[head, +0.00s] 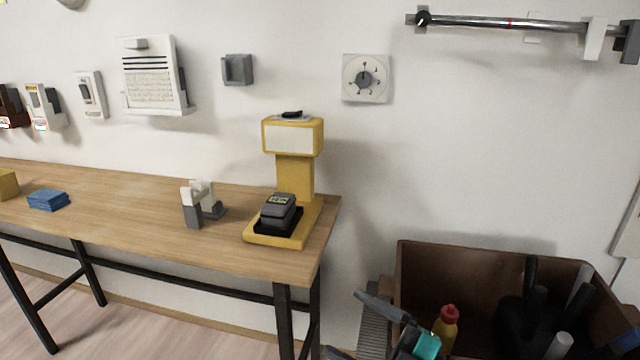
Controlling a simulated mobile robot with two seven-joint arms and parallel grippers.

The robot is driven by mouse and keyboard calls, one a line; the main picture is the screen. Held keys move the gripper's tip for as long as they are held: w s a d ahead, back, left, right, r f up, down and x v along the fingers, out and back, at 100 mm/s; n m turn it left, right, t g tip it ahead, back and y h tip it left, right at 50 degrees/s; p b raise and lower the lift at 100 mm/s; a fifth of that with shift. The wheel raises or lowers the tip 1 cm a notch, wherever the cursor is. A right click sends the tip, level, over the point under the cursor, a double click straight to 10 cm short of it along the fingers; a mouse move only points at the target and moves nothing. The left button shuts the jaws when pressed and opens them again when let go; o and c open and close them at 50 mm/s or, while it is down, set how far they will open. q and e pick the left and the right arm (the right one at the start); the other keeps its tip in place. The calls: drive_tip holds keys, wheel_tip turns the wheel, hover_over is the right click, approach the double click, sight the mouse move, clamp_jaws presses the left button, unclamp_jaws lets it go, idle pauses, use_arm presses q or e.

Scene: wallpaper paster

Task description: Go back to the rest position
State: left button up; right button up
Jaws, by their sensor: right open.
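My right gripper (345,324) shows at the bottom, right of the table's end and in front of the brown bin. Its two dark fingers are apart with nothing seen between them. A teal part shows behind the fingers, and the rest of that arm is cut off by the lower edge. My left gripper is not in the head view.
A wooden table (120,210) holds a yellow machine (295,175) with a dark block on it, a white-and-grey holder (193,208) and blue pads (48,200). A brown bin (480,260) at right contains a red-capped yellow bottle (445,328) and dark tools. Devices hang on the wall.

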drive_tip(key=s+d+f+m+h+b, duration=0.1)
drive_tip(key=s+d+f+m+h, duration=0.2)
drive_tip(key=s+f+m+h, duration=0.25)
drive_tip(key=s+d+f+m+h+b, duration=0.1)
drive_tip(key=s+d+f+m+h, duration=0.2)
drive_tip(key=f+m, duration=0.5)
drive_tip(key=s+d+f+m+h+b, duration=0.1)
drive_tip(key=s+d+f+m+h, duration=0.25)
drive_tip(key=f+m+h, duration=0.35)
use_arm(q)
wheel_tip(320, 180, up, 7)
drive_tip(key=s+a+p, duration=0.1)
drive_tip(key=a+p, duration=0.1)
drive_tip(key=p, duration=1.2)
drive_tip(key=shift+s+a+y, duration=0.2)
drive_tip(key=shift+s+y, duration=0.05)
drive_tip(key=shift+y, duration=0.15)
use_arm(e)
wheel_tip(320, 180, up, 8)
drive_tip(key=d+n, duration=0.2)
drive_tip(key=d, duration=0.1)
drive_tip(key=shift+r, duration=0.2)
drive_tip(key=shift+s, duration=0.1)
